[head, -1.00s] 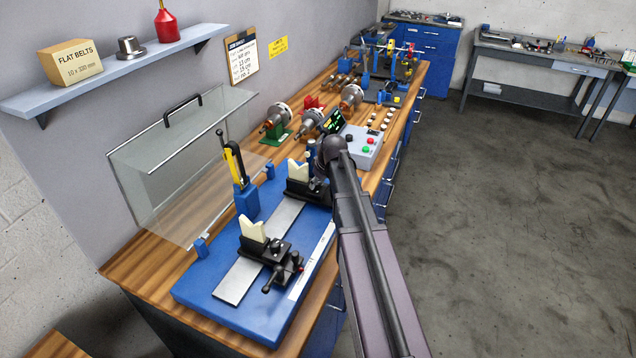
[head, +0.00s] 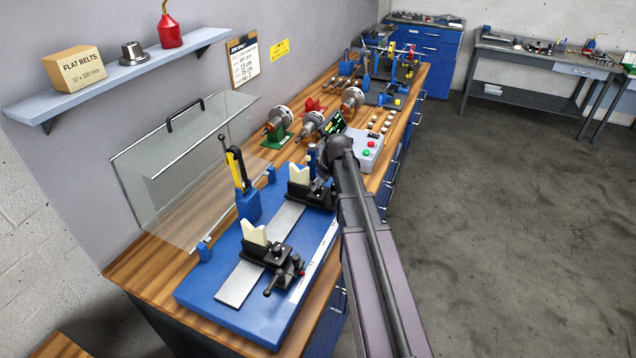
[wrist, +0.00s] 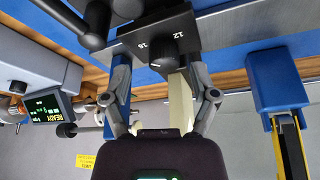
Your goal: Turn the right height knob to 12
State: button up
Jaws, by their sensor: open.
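The right height knob (wrist: 163,54) is a dark round knob on the black block of the right support. White numbers 12 and 18 are printed beside it. Its pointer setting is too small to read. My gripper (wrist: 158,72) is open in the wrist view, with its fingers spread on either side of the knob and no clear contact. In the head view the right support (head: 299,190) stands at the far end of the blue base, its cream V-block on top. My arm hides the knob and most of my gripper there.
The left support (head: 268,258) stands nearer on the blue base (head: 205,293). A blue post with a yellow-black tool (head: 246,200) and a clear guard (head: 165,165) are to the left. A control box (head: 369,148) and rotors (head: 279,119) lie beyond. A lit READY display (wrist: 45,108) shows in the wrist view.

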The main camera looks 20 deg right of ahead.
jog(key=s+d+r+n+y+p, duration=0.1)
jog(key=r+n+p, duration=0.2)
jog(key=r+p, duration=0.2)
jog(key=s+d+r+n+g+y+p, duration=0.1)
jog(key=d+r+n+p, duration=0.1)
jog(key=r+p, duration=0.3)
jog(key=shift+s+d+r+n, duration=0.2)
jog(key=shift+d+r+n, duration=0.15)
jog(key=shift+r, duration=0.3)
jog(key=shift+a+f, duration=0.1)
jog(key=shift+f, duration=0.05)
jog(key=b+x, duration=1.2)
jog(key=x, duration=0.1)
jog(key=shift+s+f, duration=0.1)
jog(key=shift+f, duration=0.2)
grip_shut()
